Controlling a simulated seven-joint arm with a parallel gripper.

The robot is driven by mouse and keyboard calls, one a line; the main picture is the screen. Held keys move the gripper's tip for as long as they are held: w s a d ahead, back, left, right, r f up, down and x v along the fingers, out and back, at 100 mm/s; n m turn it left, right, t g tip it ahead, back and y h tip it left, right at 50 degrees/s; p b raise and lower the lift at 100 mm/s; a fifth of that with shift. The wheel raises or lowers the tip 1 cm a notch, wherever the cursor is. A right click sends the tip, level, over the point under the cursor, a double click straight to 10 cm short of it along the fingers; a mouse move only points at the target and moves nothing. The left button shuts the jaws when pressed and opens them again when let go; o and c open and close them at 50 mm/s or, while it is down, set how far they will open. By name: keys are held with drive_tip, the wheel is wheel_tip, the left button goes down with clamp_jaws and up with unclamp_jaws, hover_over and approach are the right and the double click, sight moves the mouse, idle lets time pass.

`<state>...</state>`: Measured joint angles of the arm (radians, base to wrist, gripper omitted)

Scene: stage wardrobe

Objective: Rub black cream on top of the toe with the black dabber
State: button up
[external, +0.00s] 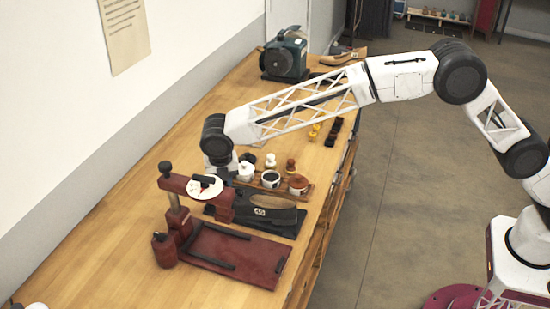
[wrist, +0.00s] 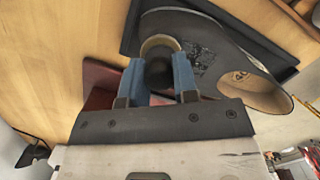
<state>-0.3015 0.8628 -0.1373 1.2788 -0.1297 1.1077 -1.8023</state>
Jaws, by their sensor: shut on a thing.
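The shoe (wrist: 215,50) is dark with a tan lining, and its toe lies under my gripper in the wrist view. In the external view the shoe (external: 270,212) rests on a black mat (external: 288,230). My gripper (wrist: 157,75) has blue fingers shut on the black dabber (wrist: 158,70), whose dark knob shows between them. Its round pale-rimmed head is beyond the fingertips, over the toe. Whether the head touches the leather cannot be told. In the external view the fingers are hidden behind the red stand. An open jar of black cream (external: 270,179) stands behind the shoe.
A red stand (external: 180,185) with a white disc (external: 205,187) is close in front of my wrist. A white jar (external: 245,171) and a brown jar (external: 298,184) flank the black one. The left tabletop is clear.

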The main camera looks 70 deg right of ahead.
drive_tip(key=shift+s, duration=2.1)
wheel_tip(320, 180, up, 8)
drive_tip(key=shift+d+f, duration=0.1)
